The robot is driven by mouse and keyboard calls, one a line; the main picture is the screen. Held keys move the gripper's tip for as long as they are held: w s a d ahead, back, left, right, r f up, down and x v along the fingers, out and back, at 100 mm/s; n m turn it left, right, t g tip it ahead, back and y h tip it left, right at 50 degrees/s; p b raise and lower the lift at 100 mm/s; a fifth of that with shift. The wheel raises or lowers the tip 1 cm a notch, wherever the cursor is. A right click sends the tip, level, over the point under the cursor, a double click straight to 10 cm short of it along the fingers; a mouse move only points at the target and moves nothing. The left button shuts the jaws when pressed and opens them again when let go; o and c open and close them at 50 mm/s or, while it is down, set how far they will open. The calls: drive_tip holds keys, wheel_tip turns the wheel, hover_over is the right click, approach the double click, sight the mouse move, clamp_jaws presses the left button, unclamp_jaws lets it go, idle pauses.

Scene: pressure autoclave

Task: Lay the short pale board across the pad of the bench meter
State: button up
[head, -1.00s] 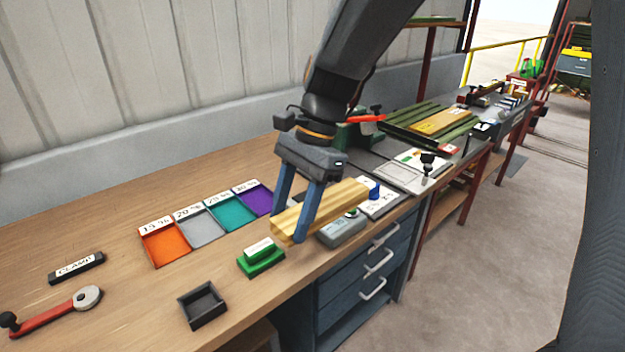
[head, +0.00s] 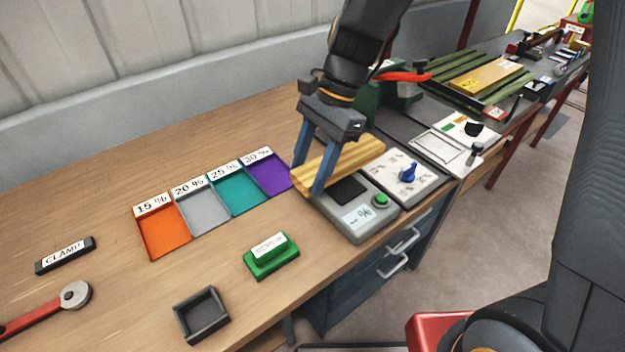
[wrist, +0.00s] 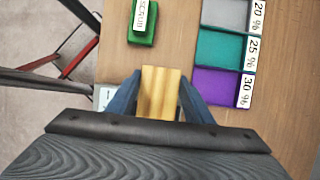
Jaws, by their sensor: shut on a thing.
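My gripper (head: 307,184) is shut on a short pale board (head: 358,160). The board lies level in the jaws and runs from the fingers toward the back right in the head view. It also shows between the fingers in the wrist view (wrist: 160,90). The bench meter (head: 362,225) is a grey box with a dark pad (head: 348,191), a small display and a green button. The board is above and behind the pad in the head view, and the pad's front part is uncovered. I cannot tell whether the board touches the meter.
Orange, grey, teal and purple trays (head: 163,228) stand left of the meter. A green block (head: 271,257) and an empty black tray (head: 201,315) are near the front edge. A dial panel (head: 405,180) with a blue knob is right of the meter.

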drive_tip(key=shift+f, duration=2.1)
drive_tip(key=o, duration=1.2)
drive_tip(key=shift+f, duration=0.1)
drive_tip(key=b+v, duration=0.1)
drive_tip(key=v, duration=1.1)
drive_tip(key=shift+b, duration=0.3)
drive_tip(key=s+d+f+n+t+h, duration=0.1)
drive_tip(key=s+d+f+n, duration=0.2)
drive_tip(key=d, duration=0.5)
drive_tip(key=s+d+f+n+t+h, duration=0.2)
drive_tip(key=s+d+f+n, duration=0.2)
drive_tip(key=d+f+n, duration=0.2)
drive_tip(key=shift+d+f+n+t+h, duration=0.3)
drive_tip(key=shift+d+n, duration=0.6)
drive_tip(key=shift+d, duration=0.25)
drive_tip(key=shift+s, duration=0.1)
